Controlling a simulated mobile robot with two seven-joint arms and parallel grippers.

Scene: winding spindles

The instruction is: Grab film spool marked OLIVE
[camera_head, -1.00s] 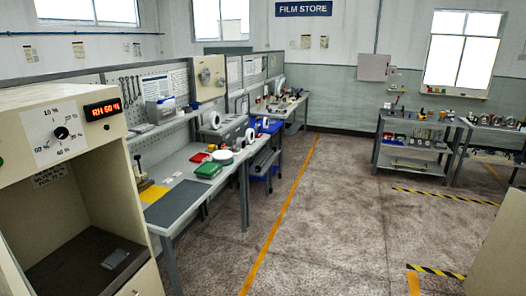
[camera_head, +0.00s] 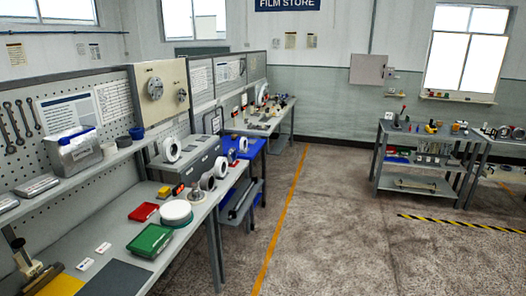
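Neither of my grippers shows in the head view. Several white-faced spools or reels show at the left benches: one (camera_head: 171,149) on the grey machine box, one (camera_head: 243,145) by the blue-topped bench, and others low near the bench edge. A round white disc (camera_head: 175,212) lies on the near workbench behind a green tray. No marking reading OLIVE is legible on any of them, so I cannot tell which spool is the olive one.
The near workbench (camera_head: 118,236) runs along the left, with a green tray (camera_head: 149,241) and a red tray (camera_head: 143,212). A grey shelf cart (camera_head: 413,184) stands at the right. The floor (camera_head: 335,230) between is open, with a yellow line along the benches.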

